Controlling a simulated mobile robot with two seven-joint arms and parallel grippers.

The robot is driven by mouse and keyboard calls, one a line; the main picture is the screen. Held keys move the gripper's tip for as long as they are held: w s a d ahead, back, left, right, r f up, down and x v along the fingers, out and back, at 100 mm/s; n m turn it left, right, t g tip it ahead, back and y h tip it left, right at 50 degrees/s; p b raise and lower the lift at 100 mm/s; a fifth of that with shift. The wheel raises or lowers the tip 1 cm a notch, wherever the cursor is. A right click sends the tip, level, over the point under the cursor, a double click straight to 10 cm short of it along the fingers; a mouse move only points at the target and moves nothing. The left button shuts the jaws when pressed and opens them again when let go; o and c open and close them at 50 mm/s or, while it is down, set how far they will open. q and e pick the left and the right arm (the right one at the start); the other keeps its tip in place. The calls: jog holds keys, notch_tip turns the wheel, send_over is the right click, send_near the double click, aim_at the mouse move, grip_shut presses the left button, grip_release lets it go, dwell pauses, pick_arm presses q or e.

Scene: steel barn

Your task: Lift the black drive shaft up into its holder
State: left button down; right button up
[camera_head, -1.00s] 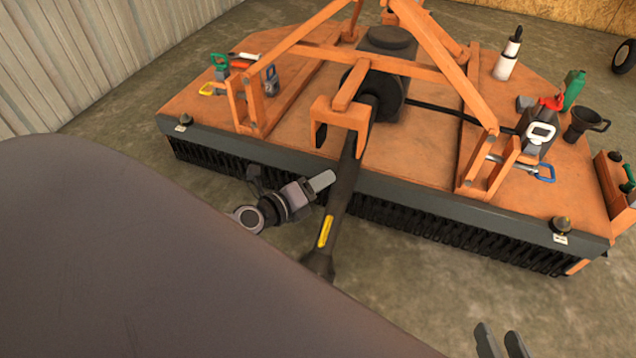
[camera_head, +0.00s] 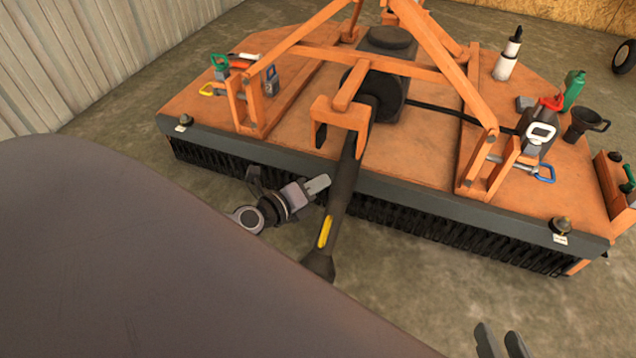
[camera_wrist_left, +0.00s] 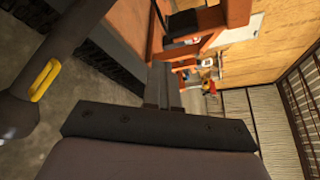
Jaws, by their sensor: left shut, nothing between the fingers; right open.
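The black drive shaft (camera_head: 343,192) slopes from the gearbox at the back down over the front edge of the orange mower deck. Its wide free end (camera_head: 318,265) hangs low in front, with a yellow label above it. The orange holder (camera_head: 340,112), a hooked bracket, stands over the shaft's upper part. My left gripper (camera_head: 320,184) is shut and empty just left of the shaft; whether it touches cannot be told in the head view. In the left wrist view the shaft (camera_wrist_left: 70,35) is left of the gripper (camera_wrist_left: 161,80), apart from its fingertips. My right gripper (camera_head: 502,342) is open and empty at the bottom right.
An orange A-frame (camera_head: 425,35) rises above the deck. Shackles and tools lie on the deck's left; a white bottle (camera_head: 507,58), a green bottle (camera_head: 574,90) and a dark funnel (camera_head: 583,124) stand at right. Concrete floor is clear in front.

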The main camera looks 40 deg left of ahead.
pick_arm(q)
jog(key=c, duration=1.8)
grip_release()
jog(key=o, duration=0.7)
jog(key=shift+v, duration=3.6)
